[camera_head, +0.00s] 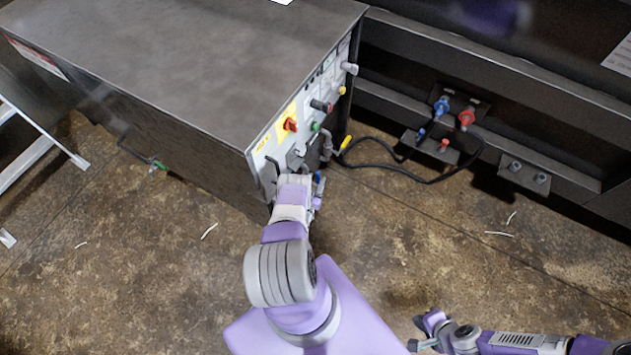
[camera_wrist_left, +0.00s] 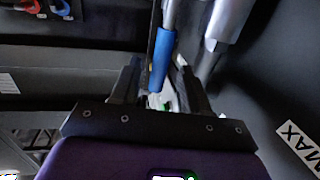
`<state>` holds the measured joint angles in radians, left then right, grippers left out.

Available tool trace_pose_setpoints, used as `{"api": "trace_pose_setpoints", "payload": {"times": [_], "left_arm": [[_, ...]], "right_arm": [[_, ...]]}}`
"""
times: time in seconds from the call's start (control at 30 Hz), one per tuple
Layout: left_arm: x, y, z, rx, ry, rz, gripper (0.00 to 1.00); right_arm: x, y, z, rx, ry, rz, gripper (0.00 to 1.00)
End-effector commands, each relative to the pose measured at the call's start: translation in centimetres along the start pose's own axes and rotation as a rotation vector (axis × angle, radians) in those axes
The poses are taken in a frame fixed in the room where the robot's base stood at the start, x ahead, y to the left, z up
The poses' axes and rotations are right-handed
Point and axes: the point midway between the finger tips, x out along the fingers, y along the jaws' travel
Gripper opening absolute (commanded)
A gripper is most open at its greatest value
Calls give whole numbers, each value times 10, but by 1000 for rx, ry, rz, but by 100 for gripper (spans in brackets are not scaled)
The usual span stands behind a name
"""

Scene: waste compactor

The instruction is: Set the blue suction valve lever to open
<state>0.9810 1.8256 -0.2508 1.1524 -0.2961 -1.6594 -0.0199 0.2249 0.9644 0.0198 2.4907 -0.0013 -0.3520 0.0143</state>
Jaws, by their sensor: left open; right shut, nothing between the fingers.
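The blue suction valve lever (camera_wrist_left: 162,62) shows in the left wrist view as a blue sleeve on a grey stem. It lies between the two fingers of my left gripper (camera_wrist_left: 157,84), which is open. I cannot tell whether either finger touches it. In the head view a small blue piece (camera_head: 319,178) shows beside my left gripper (camera_head: 308,186) at the lower front of the control panel (camera_head: 291,124); the hand hides much of that area. My right gripper (camera_head: 424,332) is shut and empty above the floor at the bottom right.
The panel carries a red knob (camera_head: 290,124) on yellow, a green button (camera_head: 316,127) and a yellow handle (camera_head: 347,143). Blue (camera_head: 442,105) and red (camera_head: 466,118) couplings with black cables sit on the frame at the right.

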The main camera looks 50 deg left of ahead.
Motion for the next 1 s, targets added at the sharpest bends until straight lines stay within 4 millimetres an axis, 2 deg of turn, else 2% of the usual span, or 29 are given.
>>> {"api": "trace_pose_setpoints", "payload": {"times": [0.3, 0.5, 1.0], "left_arm": [[-50, -1, -2, 1, -4, -1, 45], [-71, -1, -1, 1, -2, -2, 45], [-73, -1, 0, 1, -1, -2, 45]], "right_arm": [[-18, -7, 1, 0, 0, 0, 0], [-23, -8, 1, 0, 0, 0, 0], [-22, -8, 1, 0, 0, 0, 0]]}}
